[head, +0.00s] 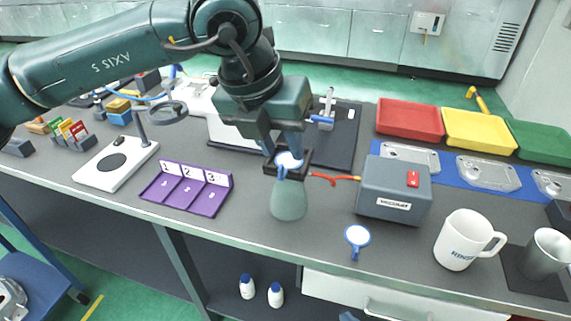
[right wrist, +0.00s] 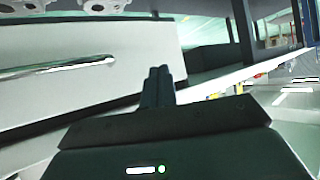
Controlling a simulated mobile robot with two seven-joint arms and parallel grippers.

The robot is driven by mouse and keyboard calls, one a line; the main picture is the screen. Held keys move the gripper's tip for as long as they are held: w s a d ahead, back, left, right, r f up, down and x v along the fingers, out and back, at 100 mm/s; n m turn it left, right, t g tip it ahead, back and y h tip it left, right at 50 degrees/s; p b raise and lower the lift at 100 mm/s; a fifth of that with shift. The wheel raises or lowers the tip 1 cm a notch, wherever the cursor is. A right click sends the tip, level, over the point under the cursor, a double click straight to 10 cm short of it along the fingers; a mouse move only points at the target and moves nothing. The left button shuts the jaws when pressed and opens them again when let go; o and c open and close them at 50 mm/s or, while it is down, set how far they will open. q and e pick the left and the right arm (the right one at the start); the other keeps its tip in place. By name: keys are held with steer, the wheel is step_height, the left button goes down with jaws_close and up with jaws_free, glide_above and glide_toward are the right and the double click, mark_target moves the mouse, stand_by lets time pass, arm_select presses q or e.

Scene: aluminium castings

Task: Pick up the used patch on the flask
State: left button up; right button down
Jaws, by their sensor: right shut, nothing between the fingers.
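The flask (head: 289,203), a grey-green rounded body, stands on the bench in the middle of the head view. A white and blue used patch (head: 288,160) shows at its top, beside dark block-like parts. My left gripper (head: 284,152) is directly over the flask top, pointing down. Its two blue-grey fingers look apart, one on either side of the patch; whether they touch it I cannot tell. The flask's neck is mostly hidden. My right gripper (right wrist: 158,85) shows only in the right wrist view, with its fingers together and empty.
A second blue-rimmed white disc (head: 357,236) lies at the bench's front. A grey vacuum box (head: 393,190) and white mug (head: 460,240) stand to the right. A purple numbered tray (head: 187,187) lies left. Red, yellow and green trays line the back right.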

arm_select(q)
steer(key=w+a+r+t+y, duration=0.1)
steer(key=w+a+r+y, duration=0.1)
steer(key=a, duration=0.1)
steer(key=p, duration=0.2)
glide_above(280, 168)
steer(key=s+a, duration=0.2)
step_height(280, 168, down, 7)
steer(key=shift+n, duration=0.4)
steer(key=f, duration=0.1)
steer(key=d+f+p, duration=0.1)
steer(key=w+f, duration=0.1)
steer(key=f, duration=0.1)
steer(key=shift+d, duration=0.4)
steer(key=shift+w+f, duration=0.2)
steer(key=shift+f, duration=0.3)
jaws_close()
arm_select(e)
steer(key=shift+s+d+r+h, duration=0.1)
steer(key=shift+d+r+h, duration=0.25)
steer(key=shift+d, duration=0.2)
steer(key=shift+g, duration=0.3)
